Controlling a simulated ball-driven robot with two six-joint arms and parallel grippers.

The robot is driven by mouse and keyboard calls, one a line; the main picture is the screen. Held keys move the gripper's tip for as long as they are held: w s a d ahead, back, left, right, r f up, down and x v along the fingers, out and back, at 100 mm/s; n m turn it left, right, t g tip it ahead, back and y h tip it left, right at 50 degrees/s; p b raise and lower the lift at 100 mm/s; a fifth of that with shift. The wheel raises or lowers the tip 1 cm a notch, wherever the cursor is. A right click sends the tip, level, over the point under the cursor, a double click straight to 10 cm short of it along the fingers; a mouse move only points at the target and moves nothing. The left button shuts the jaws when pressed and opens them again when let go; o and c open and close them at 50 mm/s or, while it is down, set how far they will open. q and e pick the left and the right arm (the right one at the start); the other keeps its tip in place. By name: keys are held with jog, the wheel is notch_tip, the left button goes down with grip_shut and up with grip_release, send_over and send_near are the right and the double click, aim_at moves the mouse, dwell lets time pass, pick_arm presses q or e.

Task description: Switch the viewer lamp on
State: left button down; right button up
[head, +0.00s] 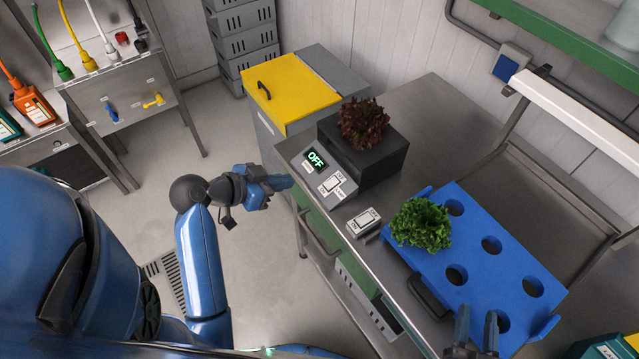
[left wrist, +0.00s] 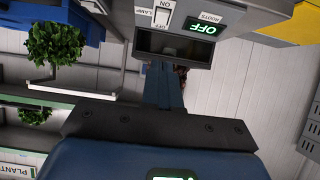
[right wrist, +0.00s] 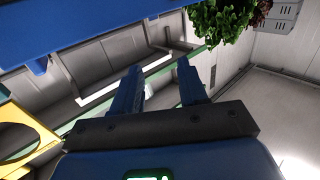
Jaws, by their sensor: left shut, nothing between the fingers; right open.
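The viewer is a dark box (head: 380,165) on the near left end of the steel bench, with a red lettuce (head: 364,123) on top. Its small display (head: 315,159) reads OFF in green. A white rocker switch (head: 332,185) marked ON and OFF sits beside the display. In the left wrist view this switch (left wrist: 163,16) is labelled LAMP, and the display (left wrist: 208,28) is labelled ROOTS. My left gripper (head: 290,182) is shut and empty, just left of the switch and apart from it. My right gripper (head: 477,328) is open and empty at the blue tray's near edge.
A second white switch (head: 364,221) lies on the bench front. A blue tray (head: 490,225) with round holes holds a green lettuce (head: 421,223). A yellow-lidded bin (head: 292,93) stands behind the viewer. A white lamp bar (head: 585,115) hangs over the bench at right.

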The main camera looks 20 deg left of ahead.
dwell(0.4)
pick_arm(q)
jog(key=p, duration=0.2)
send_over(326, 186)
jog(key=s+a, duration=0.2)
jog(key=s, duration=0.1)
notch_tip(326, 186, down, 5)
jog(key=shift+w+r, duration=0.1)
jog(key=shift+w+d+f, duration=0.1)
jog(key=shift+w+f, duration=0.05)
jog(key=shift+f, duration=0.45)
jog(key=shift+w+d+f, duration=0.1)
jog(key=shift+f, duration=0.45)
jog(key=shift+w+f, duration=0.15)
jog(key=shift+f, duration=0.7)
jog(key=shift+f+b, duration=0.45)
jog(key=shift+b, duration=0.05)
jog(key=shift+r, duration=0.25)
